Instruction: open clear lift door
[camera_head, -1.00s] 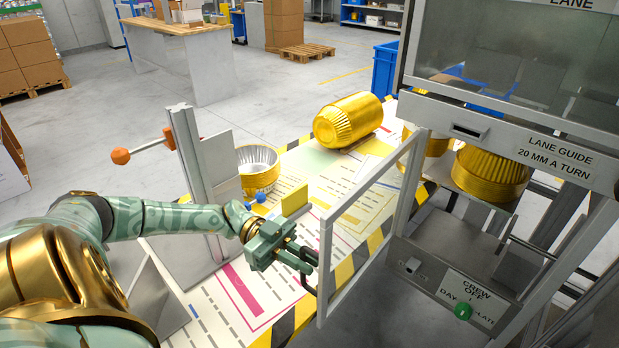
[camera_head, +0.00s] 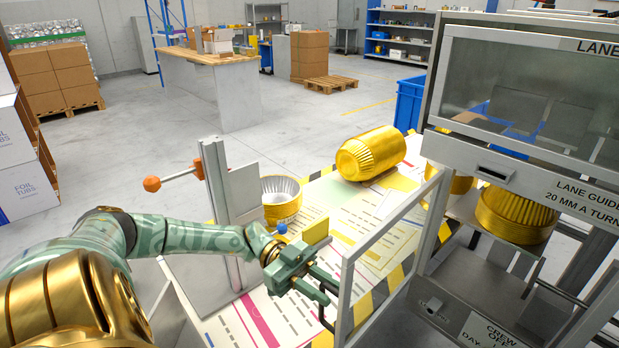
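The clear lift door (camera_head: 345,275) is a pale-framed panel. It stands swung out from the press opening, angled toward me. A dark curved handle (camera_head: 325,314) sits on its near edge, low in the view. My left gripper (camera_head: 322,283) is beside this near edge, just above the handle. Its fingers look apart with nothing between them; whether one touches the handle or frame is hard to tell. My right gripper is not in view.
The press (camera_head: 530,100) stands at the right with a gold tub (camera_head: 515,212) in it. A gold tub stack (camera_head: 370,153) lies on the table, and an open foil tub (camera_head: 281,200) stands behind my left wrist. A grey upright (camera_head: 218,190) with an orange knob is near my forearm.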

